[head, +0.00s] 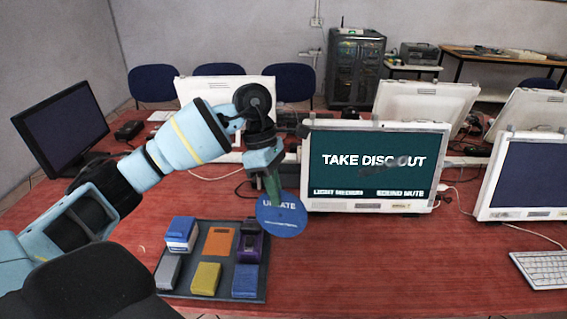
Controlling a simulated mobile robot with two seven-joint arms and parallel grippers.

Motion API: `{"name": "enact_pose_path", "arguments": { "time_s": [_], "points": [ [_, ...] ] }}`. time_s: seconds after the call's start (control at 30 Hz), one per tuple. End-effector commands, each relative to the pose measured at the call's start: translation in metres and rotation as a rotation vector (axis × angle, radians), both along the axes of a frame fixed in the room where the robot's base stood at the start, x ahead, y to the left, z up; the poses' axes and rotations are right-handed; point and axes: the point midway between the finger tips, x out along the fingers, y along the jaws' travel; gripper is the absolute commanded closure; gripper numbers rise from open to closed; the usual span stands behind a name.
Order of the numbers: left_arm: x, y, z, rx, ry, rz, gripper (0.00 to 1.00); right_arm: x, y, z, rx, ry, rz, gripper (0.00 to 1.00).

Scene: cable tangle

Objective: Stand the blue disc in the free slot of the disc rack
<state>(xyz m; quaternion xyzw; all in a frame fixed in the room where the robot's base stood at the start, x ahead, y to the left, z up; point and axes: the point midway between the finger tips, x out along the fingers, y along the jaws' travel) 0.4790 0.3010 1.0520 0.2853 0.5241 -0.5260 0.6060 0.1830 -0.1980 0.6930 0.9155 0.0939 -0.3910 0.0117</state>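The blue disc (282,219) with white print, partly readable as "UPDATE", hangs face-on towards me above the red table, in front of the monitor's left edge. My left gripper (272,192) points down at the disc's upper edge and appears shut on it. The fingertips overlap the disc's top left, so the exact grip is hard to see. I cannot make out a disc rack with slots in this view. My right gripper is not in view.
A dark tray (225,296) with several coloured blocks lies left of and below the disc. A monitor (370,165) reading "TAKE DISC OUT" stands behind it, to the right. More monitors and a keyboard (541,269) are around. The table's front middle (380,265) is clear.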

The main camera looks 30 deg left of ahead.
Motion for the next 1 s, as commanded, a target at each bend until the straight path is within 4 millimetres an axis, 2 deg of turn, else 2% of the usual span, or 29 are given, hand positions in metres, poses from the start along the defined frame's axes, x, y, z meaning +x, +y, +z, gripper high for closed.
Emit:
{"name": "enact_pose_path", "arguments": {
  "time_s": [0.27, 0.6, 0.8, 1.0],
  "points": [
    [-0.030, -0.035, -0.070, 0.002, 0.006, -0.566, 1.00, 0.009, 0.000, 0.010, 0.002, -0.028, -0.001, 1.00],
    [-0.096, -0.074, -0.156, 0.008, 0.006, -1.423, 1.00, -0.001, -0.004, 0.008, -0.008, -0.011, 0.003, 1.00],
    [-0.129, -0.086, -0.187, 0.010, 0.005, -1.798, 1.00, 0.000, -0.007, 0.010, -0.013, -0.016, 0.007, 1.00],
    [-0.141, -0.089, -0.198, 0.010, 0.005, -1.931, 1.00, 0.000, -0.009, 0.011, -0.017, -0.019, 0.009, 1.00]
  ]
}}
